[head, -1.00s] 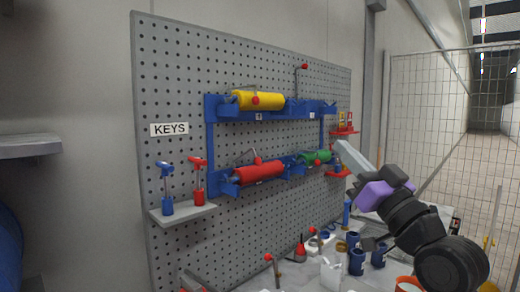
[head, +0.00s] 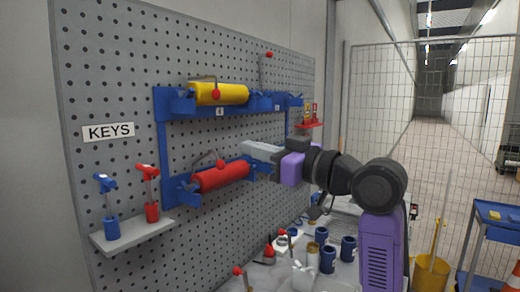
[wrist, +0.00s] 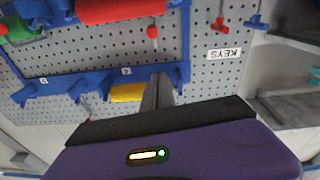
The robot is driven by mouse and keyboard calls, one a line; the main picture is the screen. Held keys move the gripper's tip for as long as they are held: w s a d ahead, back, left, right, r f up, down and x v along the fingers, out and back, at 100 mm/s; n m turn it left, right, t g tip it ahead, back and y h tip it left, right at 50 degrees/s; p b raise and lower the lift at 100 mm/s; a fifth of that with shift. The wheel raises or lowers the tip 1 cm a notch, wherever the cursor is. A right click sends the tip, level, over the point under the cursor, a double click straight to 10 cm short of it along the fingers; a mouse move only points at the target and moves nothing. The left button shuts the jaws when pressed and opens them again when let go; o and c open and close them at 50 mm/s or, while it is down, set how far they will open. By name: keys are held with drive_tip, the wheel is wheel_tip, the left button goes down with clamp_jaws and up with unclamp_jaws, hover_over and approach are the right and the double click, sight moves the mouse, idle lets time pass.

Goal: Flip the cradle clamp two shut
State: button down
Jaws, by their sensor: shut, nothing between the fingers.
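A blue two-row rack (head: 162,135) on the pegboard holds cradles with wire clamps. The yellow roller (head: 225,95) lies in the upper left cradle, with a red-knobbed clamp (head: 215,94) down across it. The red roller (head: 222,177) lies below, with another red-knobbed clamp (head: 220,164) over it. At the upper right, a clamp lever with a red knob (head: 267,55) stands upright. My gripper (head: 246,149) is shut and empty, just right of the red roller. Its closed fingers (wrist: 158,92) show in the wrist view.
A shelf (head: 135,235) with blue and red keys is at left. Dark blue cups (head: 348,249) and red-knobbed tools stand on the bench below. The wrist view looks upside down and shows a green roller (wrist: 18,30). A mesh fence (head: 405,90) stands at right.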

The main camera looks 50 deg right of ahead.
sight(216, 155)
drive_tip(key=shift+w+d+f+p, duration=0.1)
drive_tip(key=shift+w+f+p, duration=0.35)
drive_tip(key=shift+w, duration=0.75)
drive_tip(key=shift+w+d+f+p, duration=0.1)
drive_tip(key=shift+w+f+p, duration=0.15)
drive_tip(key=shift+w+f, duration=0.65)
drive_tip(key=shift+w+f+p, duration=0.25)
drive_tip(key=shift+w+p, duration=0.1)
drive_tip(key=shift+w, duration=1.15)
drive_tip(key=shift+f, duration=0.1)
